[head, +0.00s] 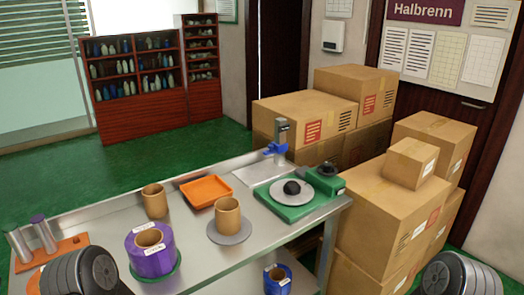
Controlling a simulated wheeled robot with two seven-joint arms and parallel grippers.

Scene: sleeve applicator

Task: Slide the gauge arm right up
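A grey upright post (282,132) stands at the far edge of the metal bench. A blue arm-like piece (276,149), which looks like the gauge arm, sits around the lower part of the post and sticks out to the left. More of the post shows above it. In front of it is a green applicator base (294,211) with a round grey plate and a black knob (292,188). Dark rounded parts of my own arms show at the bottom left and bottom right corners. Neither gripper can be seen.
A blue roll (277,280) is low at the front. Stacked cartons (390,215) crowd the bench's right side.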

